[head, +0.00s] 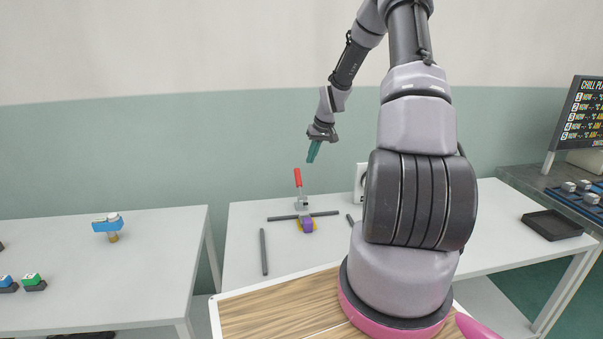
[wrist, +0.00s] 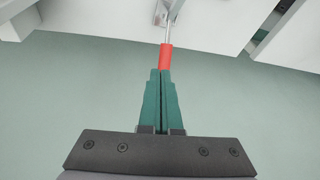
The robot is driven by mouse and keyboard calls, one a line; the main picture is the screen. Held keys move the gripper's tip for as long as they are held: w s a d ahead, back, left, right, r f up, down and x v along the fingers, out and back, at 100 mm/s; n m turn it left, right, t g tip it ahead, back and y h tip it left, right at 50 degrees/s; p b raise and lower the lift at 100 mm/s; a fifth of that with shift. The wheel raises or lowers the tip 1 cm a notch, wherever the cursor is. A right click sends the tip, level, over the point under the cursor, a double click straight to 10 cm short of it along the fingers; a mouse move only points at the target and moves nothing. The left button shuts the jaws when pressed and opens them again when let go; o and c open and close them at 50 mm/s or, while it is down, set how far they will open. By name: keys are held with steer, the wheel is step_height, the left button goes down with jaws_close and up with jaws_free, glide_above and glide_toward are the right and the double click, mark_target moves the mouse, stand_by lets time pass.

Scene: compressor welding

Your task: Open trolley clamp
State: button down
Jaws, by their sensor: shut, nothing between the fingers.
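The trolley clamp (head: 303,206) stands on the white table in the middle of the head view. Its red handle (head: 298,177) points upright, and the handle also shows in the wrist view (wrist: 165,60), just beyond my fingertips. A purple part (head: 308,225) sits at the front of the clamp's base. My gripper (head: 312,158) has green fingers and is above and slightly right of the handle's top in the head view. The fingers (wrist: 161,74) are shut together with nothing between them. Whether the fingertips touch the handle cannot be told.
Dark bars lie on the table (head: 241,240) around the clamp, one (head: 264,251) to its left. A white box (head: 361,183) stands behind at right. A second table (head: 160,250) at left holds small blue and green parts. A black tray (head: 552,225) lies at right.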

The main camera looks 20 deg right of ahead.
mark_target(299, 176)
steer(key=s+a+r+t+h, duration=0.1)
steer(key=s+r+t, duration=0.3)
steer(key=s, duration=0.1)
steer(key=shift+m, duration=0.4)
steer(key=x, duration=1.3)
steer(key=shift+w+a+f, duration=0.15)
steer(key=shift+w+f, duration=0.05)
steer(key=shift+f, duration=0.15)
steer(key=shift+w+f, duration=0.15)
steer(key=shift+w, duration=0.05)
steer(key=shift+w+d+f, duration=0.15)
steer(key=shift+w+f, duration=0.55)
steer(key=shift+w, duration=0.05)
steer(key=shift+w+d+f, duration=0.15)
steer(key=shift+w+f, duration=0.6)
